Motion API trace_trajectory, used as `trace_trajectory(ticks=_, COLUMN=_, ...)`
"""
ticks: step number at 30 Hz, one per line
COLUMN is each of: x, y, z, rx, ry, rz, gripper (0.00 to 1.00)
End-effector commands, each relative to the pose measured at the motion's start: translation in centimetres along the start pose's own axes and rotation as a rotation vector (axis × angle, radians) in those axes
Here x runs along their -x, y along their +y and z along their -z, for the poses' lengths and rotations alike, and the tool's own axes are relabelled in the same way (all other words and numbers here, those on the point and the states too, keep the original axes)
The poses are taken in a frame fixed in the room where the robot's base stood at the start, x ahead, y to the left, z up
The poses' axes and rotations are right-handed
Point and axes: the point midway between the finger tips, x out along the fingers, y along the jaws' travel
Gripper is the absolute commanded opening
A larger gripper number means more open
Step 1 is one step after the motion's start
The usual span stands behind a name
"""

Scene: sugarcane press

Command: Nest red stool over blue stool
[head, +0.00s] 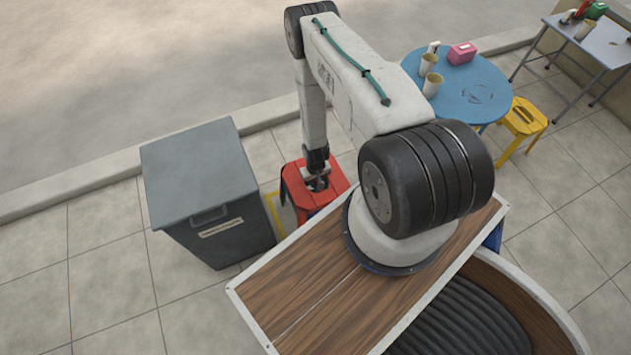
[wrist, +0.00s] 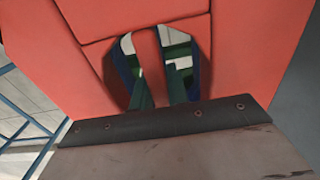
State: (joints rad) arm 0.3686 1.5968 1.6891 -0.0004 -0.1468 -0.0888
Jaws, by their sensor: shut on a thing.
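The red stool (head: 333,176) stands between the grey bin and the wooden deck in the head view, partly hidden by my arm and the deck. My gripper (head: 317,180) reaches down onto its seat and is shut on it. In the wrist view the red seat (wrist: 240,45) fills the upper part, with a two-part handle hole at its middle. Green and dark blue surfaces show through the hole; I cannot tell what they belong to. A small blue piece (head: 493,238) shows past the deck's right edge; it may be the blue stool, mostly hidden.
A grey lidded bin (head: 195,170) stands close left of the red stool. A yellow frame (head: 272,212) shows between them. A blue round table (head: 470,95) with cups and a yellow stool (head: 525,118) stand at the upper right. Tiled floor is clear at far left and right.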

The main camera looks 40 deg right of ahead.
Motion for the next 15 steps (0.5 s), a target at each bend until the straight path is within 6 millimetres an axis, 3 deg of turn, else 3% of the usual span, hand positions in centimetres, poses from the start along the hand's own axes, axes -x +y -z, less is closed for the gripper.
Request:
trace_trajectory(ticks=5, x=-0.09, y=-0.01, z=-0.26, rx=0.0, ry=-0.005, rz=0.0, gripper=0.0)
trace_trajectory(ticks=6, x=-0.08, y=-0.01, z=-0.27, rx=0.0, ry=-0.005, rz=0.0, gripper=0.19)
trace_trajectory(ticks=9, x=-0.07, y=-0.01, z=-0.25, rx=0.0, ry=-0.005, rz=0.0, gripper=0.42)
trace_trajectory(ticks=15, x=-0.05, y=-0.01, z=-0.2, rx=0.0, ry=-0.004, rz=0.0, gripper=0.42)
